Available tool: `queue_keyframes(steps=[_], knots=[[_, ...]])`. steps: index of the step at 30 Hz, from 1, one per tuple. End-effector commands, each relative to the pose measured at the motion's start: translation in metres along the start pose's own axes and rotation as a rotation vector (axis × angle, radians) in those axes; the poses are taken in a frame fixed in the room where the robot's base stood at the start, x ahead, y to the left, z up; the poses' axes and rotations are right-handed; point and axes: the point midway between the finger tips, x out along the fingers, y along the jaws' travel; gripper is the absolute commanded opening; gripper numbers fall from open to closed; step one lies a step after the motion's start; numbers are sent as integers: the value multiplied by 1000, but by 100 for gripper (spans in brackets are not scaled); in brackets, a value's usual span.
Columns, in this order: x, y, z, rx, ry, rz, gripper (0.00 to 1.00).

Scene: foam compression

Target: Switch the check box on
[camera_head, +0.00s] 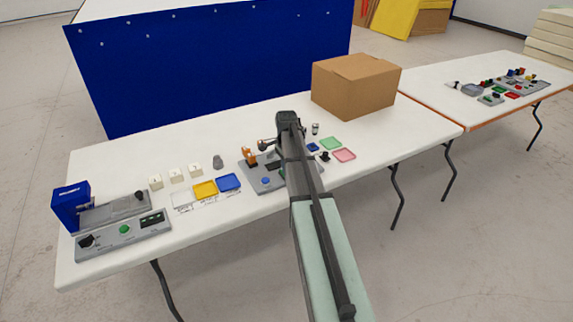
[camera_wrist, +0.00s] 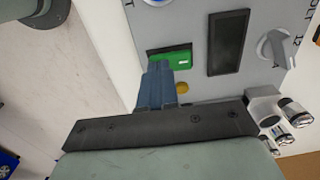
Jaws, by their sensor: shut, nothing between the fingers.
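The grey check box panel (camera_wrist: 200,20) fills the upper part of the wrist view. It carries a green rocker-like switch (camera_wrist: 181,59) in a dark recess, a black window (camera_wrist: 228,42), a grey knob (camera_wrist: 277,47) and a small yellow button (camera_wrist: 182,88). My gripper (camera_wrist: 159,68) is shut and empty, its fingertips over the left part of the green switch and hiding it. I cannot tell whether they touch it. In the head view the grey box (camera_head: 252,172) with a blue button (camera_head: 265,181) is partly hidden behind my arm.
Shiny metal cylinders (camera_wrist: 290,108) stand by the panel's right side. On the table are colored trays (camera_head: 229,183), white blocks (camera_head: 175,174), another grey control box (camera_head: 125,236) at the left, and a cardboard box (camera_head: 354,85) behind. Green and pink trays (camera_head: 344,155) lie right of my arm.

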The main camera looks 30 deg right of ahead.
Motion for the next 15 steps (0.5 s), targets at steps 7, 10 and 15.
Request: queue_keyframes(steps=[7,10,15], knots=[[1,0,0,0,0,0,0],[1,0,0,0,0,-2,0],[4,1,0,-1,-1,-31,0]])
